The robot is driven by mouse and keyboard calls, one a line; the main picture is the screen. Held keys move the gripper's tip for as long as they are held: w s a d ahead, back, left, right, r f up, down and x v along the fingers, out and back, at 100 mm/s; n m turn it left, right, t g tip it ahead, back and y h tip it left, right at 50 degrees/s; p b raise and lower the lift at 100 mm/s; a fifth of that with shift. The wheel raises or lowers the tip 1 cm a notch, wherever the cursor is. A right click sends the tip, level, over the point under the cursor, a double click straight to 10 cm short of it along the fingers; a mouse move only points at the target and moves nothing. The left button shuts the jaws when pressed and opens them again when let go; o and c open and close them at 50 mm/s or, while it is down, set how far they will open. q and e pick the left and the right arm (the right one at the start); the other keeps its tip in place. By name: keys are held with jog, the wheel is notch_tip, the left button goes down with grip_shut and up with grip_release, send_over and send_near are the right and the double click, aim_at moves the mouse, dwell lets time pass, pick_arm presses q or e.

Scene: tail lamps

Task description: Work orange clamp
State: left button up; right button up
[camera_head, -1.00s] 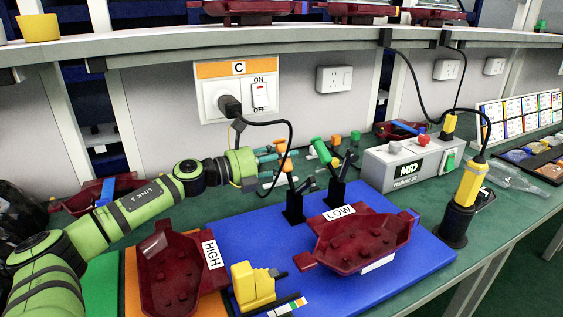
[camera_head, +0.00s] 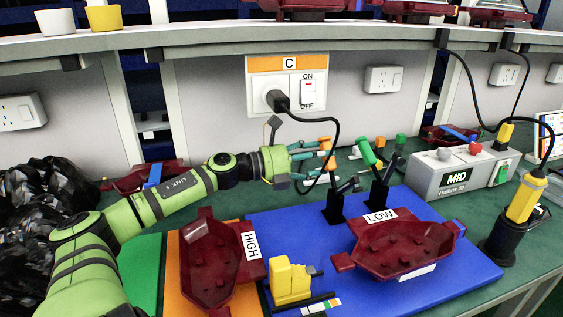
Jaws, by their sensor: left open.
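The orange-handled clamp (camera_head: 330,163) stands upright on its dark base at the back left edge of the blue board (camera_head: 320,238). My left gripper (camera_head: 318,157) comes in from the left with its teal fingers spread open. The fingertips are at the orange handle and overlap it in the picture. I cannot tell whether they touch it. The green-handled clamp (camera_head: 369,152) stands just to the right. A dark red lamp housing labelled LOW (camera_head: 405,247) lies in front of the clamps on the blue board. My right gripper is out of view.
A red housing labelled HIGH (camera_head: 212,262) lies on an orange board, left of a yellow block (camera_head: 291,281). A black cable (camera_head: 338,135) hangs close behind my fingers. The MID control box (camera_head: 457,172) and a yellow-black tool (camera_head: 525,200) stand at right.

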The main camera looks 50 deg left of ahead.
pick_arm(q)
jog(key=v, duration=0.9)
jog(key=shift+s, duration=0.3)
jog(key=shift+a, duration=0.15)
